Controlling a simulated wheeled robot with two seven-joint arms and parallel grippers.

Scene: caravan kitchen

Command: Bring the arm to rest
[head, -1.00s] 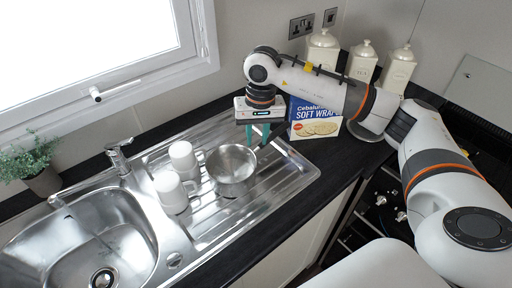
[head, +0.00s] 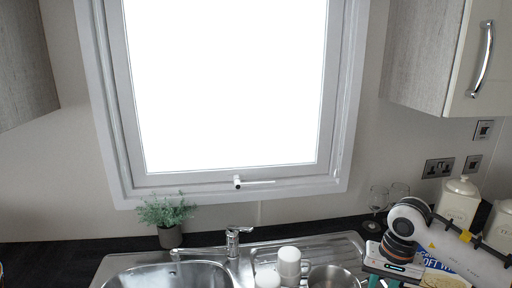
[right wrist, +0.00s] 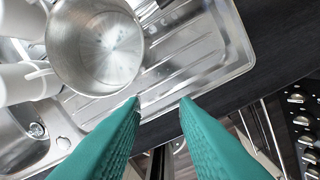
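My right gripper (right wrist: 160,103) shows in the right wrist view as two green fingers spread apart with nothing between them. It hangs above the front edge of the steel draining board (right wrist: 205,65). A metal pot (right wrist: 97,45) stands on the board to the left of the fingers, apart from them. In the head view my right arm comes in at the lower right, and its gripper (head: 385,283) is cut off by the bottom edge. My left gripper is not in view.
White mugs (head: 289,262) stand beside the pot (head: 330,277) on the draining board. The wrap box (head: 440,279) and cream canisters (head: 458,203) are close to my right arm. Glasses (head: 378,198), a tap (head: 233,240) and a potted plant (head: 167,220) line the back. A wall cupboard (head: 425,50) hangs upper right.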

